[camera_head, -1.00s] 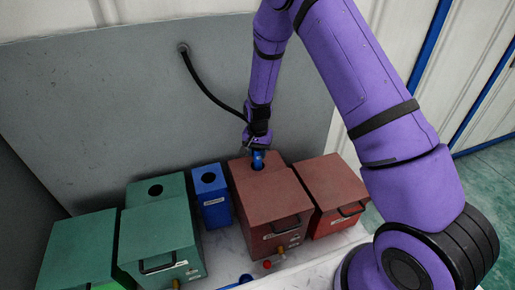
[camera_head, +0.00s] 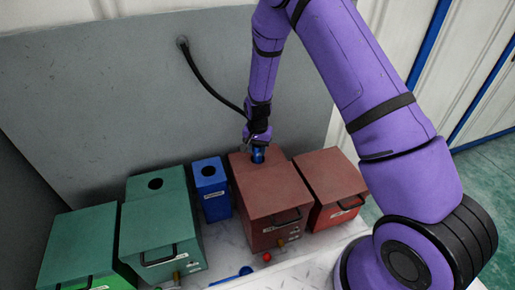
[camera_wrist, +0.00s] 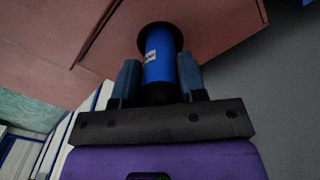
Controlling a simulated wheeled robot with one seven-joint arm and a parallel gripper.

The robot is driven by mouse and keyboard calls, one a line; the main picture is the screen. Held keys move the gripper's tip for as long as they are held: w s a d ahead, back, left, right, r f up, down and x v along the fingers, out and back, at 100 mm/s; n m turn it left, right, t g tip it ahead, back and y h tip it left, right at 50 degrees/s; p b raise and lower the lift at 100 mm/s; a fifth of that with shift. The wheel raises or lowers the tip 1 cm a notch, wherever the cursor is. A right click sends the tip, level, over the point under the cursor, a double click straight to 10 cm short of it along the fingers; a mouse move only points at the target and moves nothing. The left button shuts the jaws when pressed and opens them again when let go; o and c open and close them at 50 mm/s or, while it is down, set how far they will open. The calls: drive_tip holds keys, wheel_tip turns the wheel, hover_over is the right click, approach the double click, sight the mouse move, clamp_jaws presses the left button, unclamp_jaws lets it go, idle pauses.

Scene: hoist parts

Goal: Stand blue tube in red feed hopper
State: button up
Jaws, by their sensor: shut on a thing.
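The blue tube (camera_head: 258,154) stands upright at the round hole in the top of the red feed hopper (camera_head: 272,186). In the wrist view the tube (camera_wrist: 160,55) has a small white label, and its far end is inside the dark hole of the red lid (camera_wrist: 215,22). How deep it reaches is hidden. My gripper (camera_head: 258,146) is right above the hopper top. In the wrist view its two fingers (camera_wrist: 160,82) lie on either side of the tube and are shut on it.
A second red box (camera_head: 330,180) stands close on the right. A narrow blue box (camera_head: 211,190) with a hole is to the left, then green boxes (camera_head: 160,225). A grey panel (camera_head: 110,95) rises behind. A blue item (camera_head: 240,272) and a red ball (camera_head: 267,257) lie in front.

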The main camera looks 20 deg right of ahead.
drive_tip(key=shift+f, duration=0.5)
idle(0.3)
drive_tip(key=o, duration=1.2)
drive_tip(key=shift+r, duration=0.1)
